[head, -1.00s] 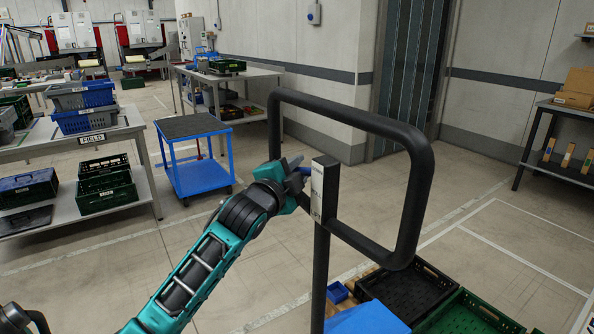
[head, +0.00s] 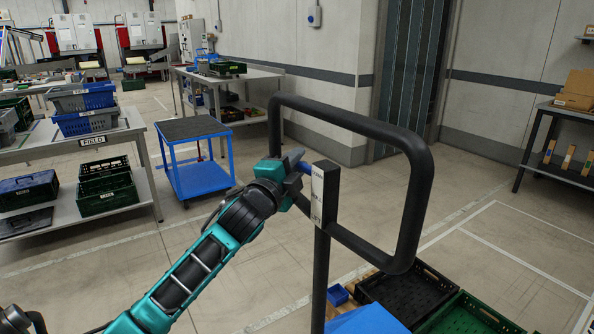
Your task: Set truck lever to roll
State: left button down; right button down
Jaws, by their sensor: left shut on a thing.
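The truck handle (head: 420,200) is a black rounded tube loop on a dark upright post (head: 321,270). A white label plate (head: 317,195) with small text sits on the post's left face; I cannot read it clearly. My left gripper (head: 298,166) is at the top of the post, just left of it. It is shut on the truck lever (head: 306,168), of which a small blue part shows between the jaws and the post. The rest of the lever is hidden by the gripper. My right gripper is not in view.
Below the handle are a blue box (head: 368,322), a black crate (head: 408,292) and a green crate (head: 470,316). A blue cart (head: 197,178) stands behind my left arm. A table marked FIELD (head: 92,141) holds crates at left. Floor at right is clear.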

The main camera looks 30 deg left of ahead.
pick_arm(q)
jog(key=shift+r+m, duration=0.3)
jog(key=shift+m, duration=0.1)
jog(key=c, duration=1.3)
grip_release()
jog(key=shift+c, duration=0.2)
jog(key=shift+s, duration=0.1)
jog(key=s+d+f+b, duration=0.1)
jog(key=s+f, duration=0.1)
jog(key=s, duration=1)
jog(key=shift+s+d, duration=0.25)
jog(key=shift+f, duration=0.1)
jog(key=s+d+f+n+g+h, duration=0.1)
jog(key=d+f+n+g, duration=0.15)
jog(key=f, duration=0.75)
jog(key=s+d+f+n+g+h, duration=0.1)
jog(key=s+d+f+n+g, duration=0.2)
jog(key=f, duration=0.6)
jog(key=s+d+f+n+g+h, duration=0.1)
jog(key=s+d+f+n, duration=0.2)
jog(key=d+f, duration=0.3)
jog(key=s+d+f+n+g+h, duration=0.1)
jog(key=s+d+f+n, duration=0.3)
jog(key=f, duration=0.5)
jog(key=shift+s+d+g+h+p, duration=0.3)
jog(key=shift+s+d+g+p, duration=0.2)
jog(key=shift+s+d, duration=0.5)
